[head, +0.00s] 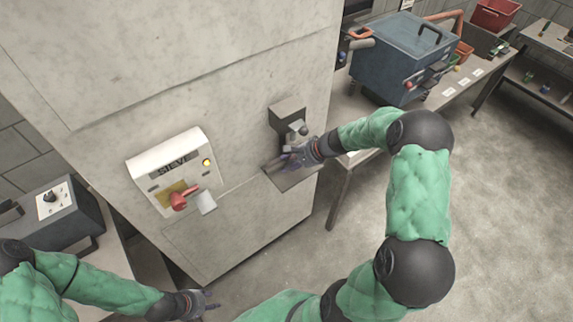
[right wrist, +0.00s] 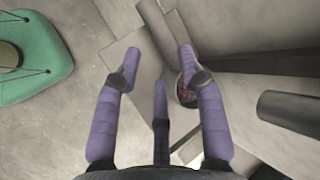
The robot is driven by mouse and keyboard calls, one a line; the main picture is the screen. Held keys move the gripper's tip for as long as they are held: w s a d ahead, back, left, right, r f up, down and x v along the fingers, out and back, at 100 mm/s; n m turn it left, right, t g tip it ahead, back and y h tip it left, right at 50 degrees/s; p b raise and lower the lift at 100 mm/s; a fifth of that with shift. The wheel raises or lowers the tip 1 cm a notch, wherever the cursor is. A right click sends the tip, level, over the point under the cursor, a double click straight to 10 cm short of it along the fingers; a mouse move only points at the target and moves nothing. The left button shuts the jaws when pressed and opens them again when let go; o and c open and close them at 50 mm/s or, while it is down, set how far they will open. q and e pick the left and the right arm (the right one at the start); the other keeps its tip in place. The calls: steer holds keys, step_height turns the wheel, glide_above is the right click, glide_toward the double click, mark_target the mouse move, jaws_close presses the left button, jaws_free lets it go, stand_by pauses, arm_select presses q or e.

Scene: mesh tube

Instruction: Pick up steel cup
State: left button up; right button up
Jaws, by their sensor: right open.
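A round cup with a metallic rim and dark reddish, speckled contents (right wrist: 184,92) shows in the right wrist view, partly hidden behind my right-hand finger; it looks like the steel cup. I cannot make it out clearly in the head view. My right gripper (right wrist: 158,65) is open, its fingers spread, with the cup beside and beyond the right-hand finger, not clearly between the fingers. In the head view my right gripper (head: 283,159) is at the small ledge under the spout. My left gripper (head: 208,299) is low at the bottom, empty, its fingers apart.
A dark spout (head: 297,128) juts from the concrete block (head: 240,70) above the ledge (head: 292,180). A white SIEVE panel (head: 172,165) with a red lever (head: 181,200) is to its left. A blue bin (head: 400,55) stands on the bench behind. The floor at right is clear.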

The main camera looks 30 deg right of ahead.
mark_target(281, 166)
steer(key=x, duration=0.6)
steer(key=shift+w+f+b, duration=0.25)
steer(key=shift+w+b, duration=0.05)
jaws_close()
